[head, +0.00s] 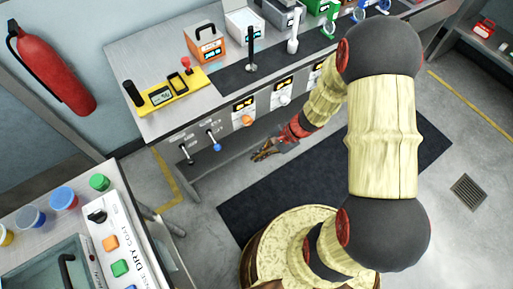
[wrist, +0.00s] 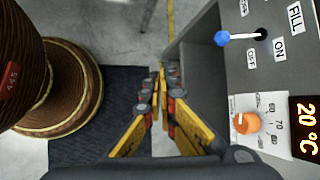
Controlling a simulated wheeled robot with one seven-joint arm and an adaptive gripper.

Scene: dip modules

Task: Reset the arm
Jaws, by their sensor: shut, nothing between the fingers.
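My gripper (head: 265,151) is in front of the long bench, below its control panel, over the floor near the dark mat. It is shut and empty. In the wrist view my gripper (wrist: 160,72) points away from the camera, with its yellow and grey fingers close together. My arm runs from my base up over the right of the head view and down to the bench front. The bench's side panel (wrist: 200,75) stands just right of the fingers in the wrist view.
The bench (head: 170,122) carries a yellow tool (head: 168,93) and an orange box (head: 206,42). Its front has a blue-tipped lever (wrist: 222,38) and an orange knob (wrist: 246,123). A dark mat (head: 300,190) lies on the floor. A second table with jars (head: 62,197) stands at lower left.

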